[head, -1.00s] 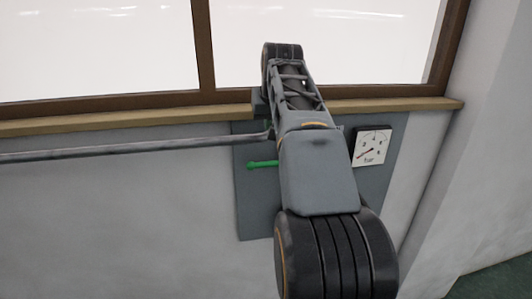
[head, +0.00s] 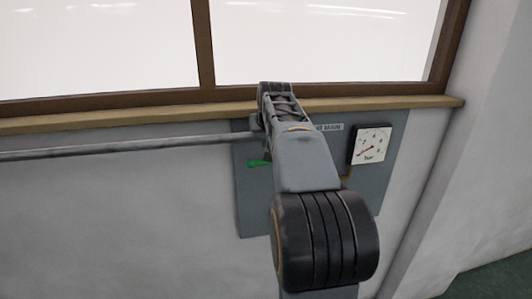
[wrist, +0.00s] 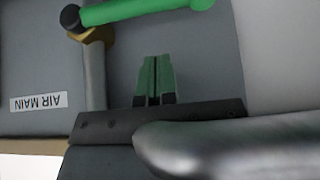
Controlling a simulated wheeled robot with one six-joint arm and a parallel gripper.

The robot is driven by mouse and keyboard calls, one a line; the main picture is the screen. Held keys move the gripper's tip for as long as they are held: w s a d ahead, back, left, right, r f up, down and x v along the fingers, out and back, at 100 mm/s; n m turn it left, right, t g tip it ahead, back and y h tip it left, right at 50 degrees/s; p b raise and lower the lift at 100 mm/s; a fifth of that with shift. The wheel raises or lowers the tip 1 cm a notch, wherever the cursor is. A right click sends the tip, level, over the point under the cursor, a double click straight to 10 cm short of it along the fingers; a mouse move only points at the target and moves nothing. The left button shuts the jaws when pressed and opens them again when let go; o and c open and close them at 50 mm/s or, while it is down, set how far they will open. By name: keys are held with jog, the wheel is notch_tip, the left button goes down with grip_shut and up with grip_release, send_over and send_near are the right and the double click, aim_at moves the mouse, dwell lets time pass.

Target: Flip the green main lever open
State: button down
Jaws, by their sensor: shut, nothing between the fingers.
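The green main lever (head: 259,163) sticks out to the left, about level, from behind my arm in the head view; its pivot end is hidden there. In the wrist view, the lever (wrist: 150,9) runs along the top edge from a dark pivot on a brass fitting to a rounded tip. My gripper (wrist: 154,60) is shut and empty, its fingertips pointing toward the lever and a gap below it in that picture. My arm hides the gripper in the head view.
A grey panel (head: 254,205) carries an AIR MAIN label (wrist: 38,102) and a pressure gauge (head: 371,146). A long grey rail (head: 120,148) runs from the left to the panel. A wooden sill (head: 110,118) and window lie above. A vertical pipe (wrist: 95,78) stands beside the fingers.

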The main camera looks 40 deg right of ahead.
jog(key=f, duration=0.3)
jog(key=shift+s+a, duration=0.15)
jog(key=shift+s, duration=0.15)
jog(key=shift+f, duration=0.5)
